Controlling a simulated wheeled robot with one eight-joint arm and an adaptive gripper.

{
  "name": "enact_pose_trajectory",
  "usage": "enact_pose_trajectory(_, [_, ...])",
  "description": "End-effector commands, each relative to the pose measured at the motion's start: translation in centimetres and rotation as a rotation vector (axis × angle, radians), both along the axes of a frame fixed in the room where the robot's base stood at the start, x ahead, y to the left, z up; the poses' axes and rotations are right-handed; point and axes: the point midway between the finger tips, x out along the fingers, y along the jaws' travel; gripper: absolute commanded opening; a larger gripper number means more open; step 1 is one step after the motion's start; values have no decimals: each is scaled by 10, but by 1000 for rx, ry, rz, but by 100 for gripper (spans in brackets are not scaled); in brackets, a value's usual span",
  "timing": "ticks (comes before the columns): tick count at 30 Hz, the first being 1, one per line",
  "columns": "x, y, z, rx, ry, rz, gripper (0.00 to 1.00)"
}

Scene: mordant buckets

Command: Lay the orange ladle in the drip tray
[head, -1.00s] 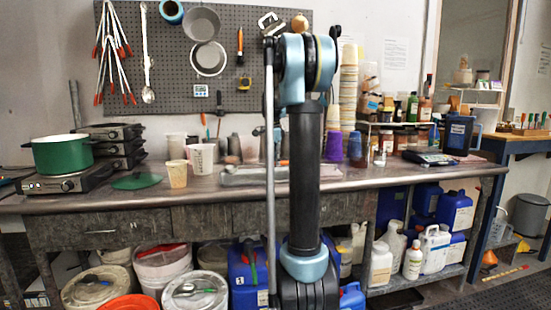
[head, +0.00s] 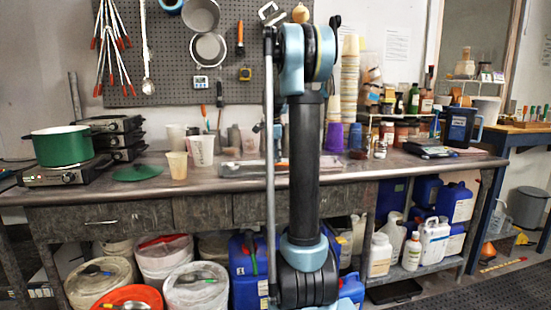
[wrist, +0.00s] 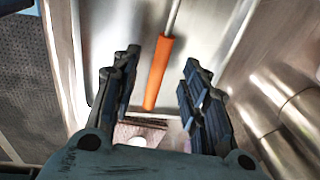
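In the wrist view, the orange ladle's handle (wrist: 158,70) runs between my gripper's fingers, with a thin metal shaft above it. Its bowl is out of view. My gripper (wrist: 160,95) is open, with a visible gap between the handle and each finger. Behind the handle is the pale metal drip tray (wrist: 115,40); I cannot tell whether the ladle touches its floor. In the head view the drip tray (head: 238,170) sits on the bench, partly behind my arm. My gripper is hidden there.
A green pot (head: 60,147) on a hot plate stands at the bench's left. Plastic beakers (head: 200,150) stand just left of the tray. Stacked cups (head: 334,137) and jars stand to the right. Lidded buckets (head: 165,262) and jugs fill the space below.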

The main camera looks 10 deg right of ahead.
Motion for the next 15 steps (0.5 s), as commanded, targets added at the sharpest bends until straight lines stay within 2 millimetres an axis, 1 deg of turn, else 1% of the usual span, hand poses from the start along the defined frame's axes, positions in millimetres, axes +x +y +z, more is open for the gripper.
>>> enact_pose_trajectory(5, [0,0,1,0,0,0,41])
enact_pose_trajectory(8, [-1,0,5,0,0,0,41])
enact_pose_trajectory(11, [-2,1,15,0,0,0,41])
enact_pose_trajectory(15, [-5,2,40,0,0,0,41])
